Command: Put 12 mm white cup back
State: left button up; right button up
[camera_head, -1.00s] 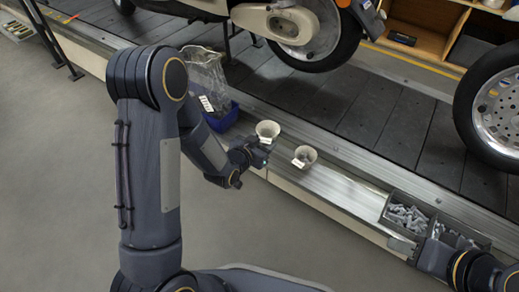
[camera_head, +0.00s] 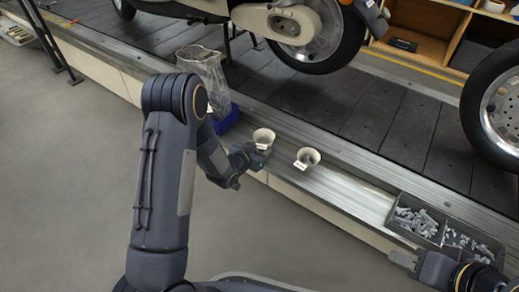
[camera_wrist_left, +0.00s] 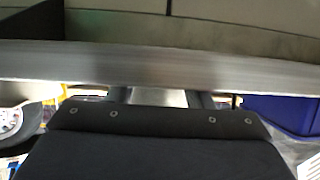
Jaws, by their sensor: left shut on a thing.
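Two white tapered cups with small white labels show in the head view; the label print is too small to read. The left cup (camera_head: 263,138) is at my left gripper (camera_head: 256,155), which is shut on it by the ledge's front edge. The cup is upright; whether it touches the ledge I cannot tell. The right cup (camera_head: 308,157) stands on the metal ledge (camera_head: 340,190), apart from the gripper, with something grey inside. In the left wrist view a pale patch shows between the finger bars. My right gripper (camera_head: 402,259) is at the lower right; its jaw opening is unclear.
A blue bin (camera_head: 230,119) holding a clear bag (camera_head: 203,75) stands left of the cups. A dark tray (camera_head: 396,225) with grey small parts sits at the ledge's right. The slat conveyor (camera_head: 310,105) with scooters lies behind. The ledge between right cup and tray is clear.

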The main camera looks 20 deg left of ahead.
pick_arm(q)
jog(key=shift+f, duration=0.2)
jog(key=o, duration=1)
jog(key=shift+r, duration=0.1)
